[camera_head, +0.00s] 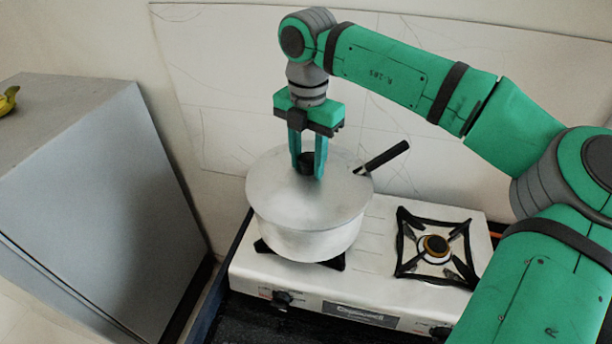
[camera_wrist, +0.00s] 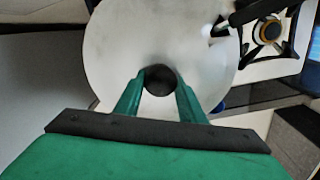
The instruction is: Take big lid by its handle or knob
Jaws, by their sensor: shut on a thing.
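The big lid (camera_head: 280,192) is a wide, pale metal disc with a black knob (camera_head: 305,163) at its middle. It lies on a silver pot (camera_head: 305,243) on the stove's left burner. My gripper (camera_head: 307,168) points down from above with its green fingers on either side of the knob, shut on it. In the wrist view the knob (camera_wrist: 160,79) sits between the two fingertips (camera_wrist: 160,85), and the lid (camera_wrist: 130,40) fills the middle of the picture. The lid appears to rest on the pot rim.
The white two-burner stove (camera_head: 375,225) has a bare right burner (camera_head: 435,246). A black handle (camera_head: 387,157) sticks out at the pot's back right. A grey cabinet (camera_head: 110,190) stands on the left with a yellow fruit (camera_head: 8,100) on top. A wall is close behind.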

